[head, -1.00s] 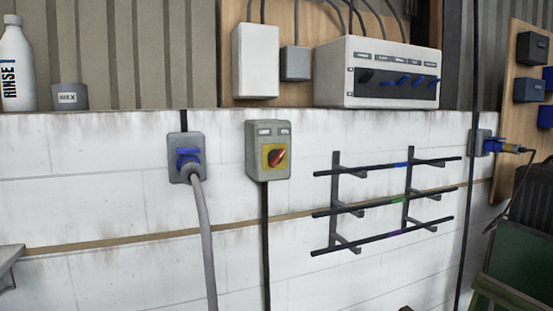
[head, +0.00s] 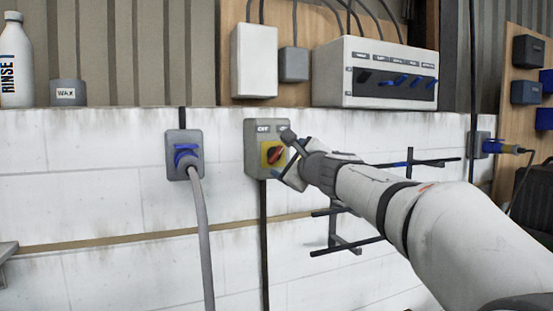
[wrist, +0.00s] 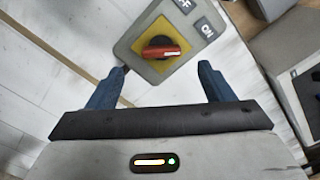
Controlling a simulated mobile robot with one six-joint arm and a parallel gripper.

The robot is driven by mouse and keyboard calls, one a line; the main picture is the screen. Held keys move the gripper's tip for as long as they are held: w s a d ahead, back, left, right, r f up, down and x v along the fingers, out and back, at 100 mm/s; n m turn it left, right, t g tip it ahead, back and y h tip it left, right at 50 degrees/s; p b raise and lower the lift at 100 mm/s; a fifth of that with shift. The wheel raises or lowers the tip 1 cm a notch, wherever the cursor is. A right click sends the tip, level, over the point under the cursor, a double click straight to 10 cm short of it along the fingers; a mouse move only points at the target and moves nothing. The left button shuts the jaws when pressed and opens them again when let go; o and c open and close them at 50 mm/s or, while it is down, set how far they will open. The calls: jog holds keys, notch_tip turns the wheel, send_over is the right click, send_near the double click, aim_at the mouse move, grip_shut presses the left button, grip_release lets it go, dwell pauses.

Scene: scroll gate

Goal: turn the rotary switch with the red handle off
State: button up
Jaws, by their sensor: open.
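The rotary switch (head: 253,153) is a grey box on the white wall with a yellow plate and a red handle (head: 277,153). In the head view the handle slants, its upper end to the right. My gripper (wrist: 162,78) is open and empty, facing the switch. Its blue fingers are spread wider than the handle, which lies beyond the fingertips. In the head view my gripper (head: 286,158) partly hides the switch's right side.
A blue plug (head: 186,157) with a grey cable sits left of the switch. A black rack (head: 345,243) is on the wall at right, partly behind my arm. A panel with blue switches (head: 375,72) is above. A black cable (head: 263,240) runs below the switch.

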aim_at(276, 154)
jog(key=p+x, duration=0.1)
jog(key=x, duration=0.6)
jog(key=shift+w+a+p, duration=0.15)
jog(key=shift+w+p, duration=0.25)
jog(key=c, duration=1)
